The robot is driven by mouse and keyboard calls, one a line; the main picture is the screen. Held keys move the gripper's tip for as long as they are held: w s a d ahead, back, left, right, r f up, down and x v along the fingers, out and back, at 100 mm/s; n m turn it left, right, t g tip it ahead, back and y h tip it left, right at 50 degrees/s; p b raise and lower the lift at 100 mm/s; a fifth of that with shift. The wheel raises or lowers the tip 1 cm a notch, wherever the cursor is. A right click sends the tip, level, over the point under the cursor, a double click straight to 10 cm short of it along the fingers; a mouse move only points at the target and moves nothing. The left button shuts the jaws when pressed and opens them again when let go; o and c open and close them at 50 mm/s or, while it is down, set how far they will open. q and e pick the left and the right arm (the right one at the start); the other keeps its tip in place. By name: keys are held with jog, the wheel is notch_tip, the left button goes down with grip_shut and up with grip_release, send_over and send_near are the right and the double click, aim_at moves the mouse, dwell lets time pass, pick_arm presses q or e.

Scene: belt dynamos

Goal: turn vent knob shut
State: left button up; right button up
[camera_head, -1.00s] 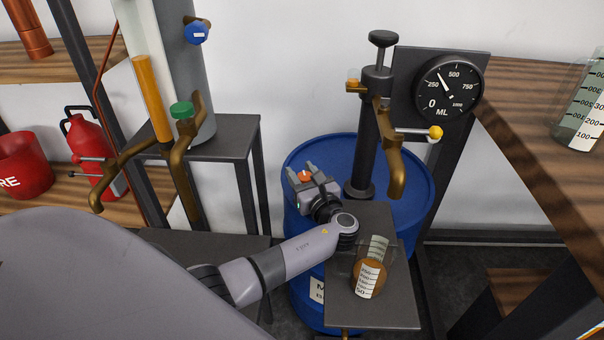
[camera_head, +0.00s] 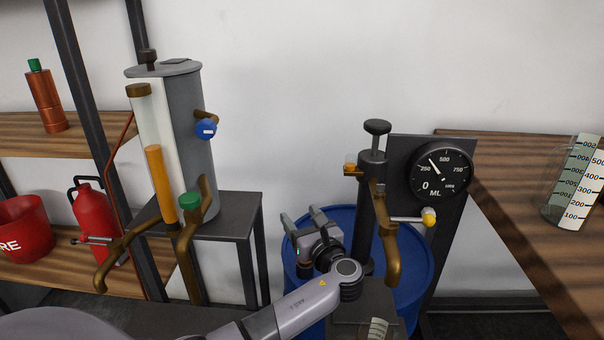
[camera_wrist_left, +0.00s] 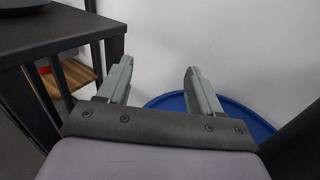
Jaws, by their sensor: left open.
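No label marks which knob is the vent. A black knob (camera_head: 148,58) tops the grey tank (camera_head: 190,130) with its orange sight tube. A blue knob (camera_head: 206,129) sits on the tank's side and a green cap (camera_head: 190,200) on the brass pipe below. Another black knob (camera_head: 377,127) tops the dark column by the gauge. A small orange-brown piece (camera_head: 304,266) shows just below my left gripper (camera_head: 302,218). That gripper is open and empty above the blue drum (camera_head: 415,270), fingers pointing up and away. Its fingers (camera_wrist_left: 158,68) are wide apart in the wrist view. My right gripper is out of view.
The gauge (camera_head: 440,172), brass spout (camera_head: 388,245) and yellow-tipped lever (camera_head: 429,217) stand just right of my left gripper. A dark stand (camera_head: 235,218) holds the tank. A glass beaker (camera_head: 572,185) is on the right bench. Bare wall lies between tank and column.

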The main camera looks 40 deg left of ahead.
pick_arm(q)
notch_tip(320, 180, up, 10)
jog(key=p, duration=0.2)
jog(key=shift+r, duration=0.25)
